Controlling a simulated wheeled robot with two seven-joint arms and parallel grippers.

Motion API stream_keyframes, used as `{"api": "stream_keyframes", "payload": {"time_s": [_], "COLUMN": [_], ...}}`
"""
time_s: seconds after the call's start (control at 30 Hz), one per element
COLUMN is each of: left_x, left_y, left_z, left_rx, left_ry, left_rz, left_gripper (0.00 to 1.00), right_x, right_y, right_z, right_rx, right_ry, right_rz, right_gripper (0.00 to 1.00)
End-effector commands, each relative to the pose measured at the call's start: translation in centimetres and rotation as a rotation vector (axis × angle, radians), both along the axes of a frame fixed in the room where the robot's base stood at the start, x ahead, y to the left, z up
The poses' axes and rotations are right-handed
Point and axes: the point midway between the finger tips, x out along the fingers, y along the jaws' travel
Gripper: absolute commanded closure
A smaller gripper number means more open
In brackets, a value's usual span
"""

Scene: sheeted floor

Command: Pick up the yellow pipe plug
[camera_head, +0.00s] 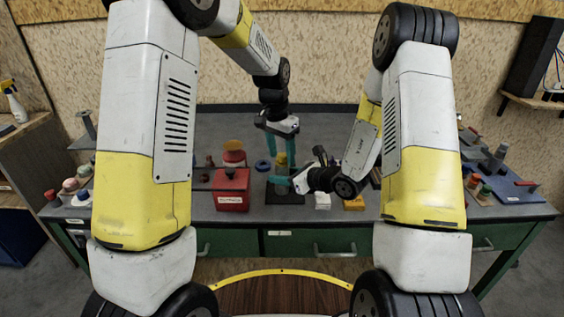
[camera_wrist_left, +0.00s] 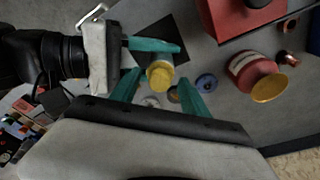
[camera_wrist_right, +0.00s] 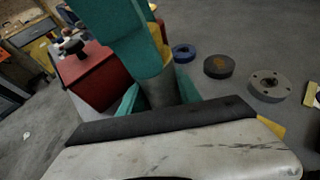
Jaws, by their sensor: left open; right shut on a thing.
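The yellow pipe plug (camera_wrist_left: 160,75) has a yellow round top and a grey body. In the head view (camera_head: 281,160) it shows between the fingers of my left gripper (camera_head: 281,166), which reaches down from above. My left gripper is open, with one finger on each side of the yellow top in the left wrist view. My right gripper (camera_wrist_right: 158,95) comes in from the side, low down, and is shut on the grey cylindrical body (camera_wrist_right: 160,88). A teal left finger hides much of the plug in the right wrist view.
A red box (camera_head: 232,190) stands just left of the plug, with a red and yellow round piece (camera_head: 233,153) behind it. A blue ring (camera_head: 262,165) lies close by. A black plate (camera_head: 285,194) lies at the table's front. Several fittings lie at the right.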

Motion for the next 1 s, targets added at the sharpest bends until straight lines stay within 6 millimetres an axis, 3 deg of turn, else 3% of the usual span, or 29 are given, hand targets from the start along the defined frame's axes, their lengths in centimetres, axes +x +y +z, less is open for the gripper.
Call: {"api": "stream_keyframes", "payload": {"time_s": [0.13, 0.4, 0.77, 1.0], "left_x": [0.0, 0.0, 0.1, 0.2], "left_y": [0.0, 0.0, 0.0, 0.0], "left_z": [0.0, 0.1, 0.4, 4.3], "left_rx": [0.000, 0.000, 0.000, -0.002], "left_ry": [0.000, 0.000, -0.001, -0.006], "left_rz": [0.000, 0.000, 0.000, 0.000], "left_gripper": [0.50, 1.00, 1.00, 1.00], "right_x": [0.0, 0.0, 0.0, 0.0], "right_y": [0.0, 0.0, 0.0, 0.0], "right_z": [0.0, 0.1, 0.0, 0.0], "right_rx": [0.000, 0.001, 0.001, 0.001], "right_ry": [-0.001, -0.001, -0.001, -0.001], "right_rz": [0.000, 0.000, 0.000, 0.000], "right_gripper": [1.00, 1.00, 1.00, 1.00]}}
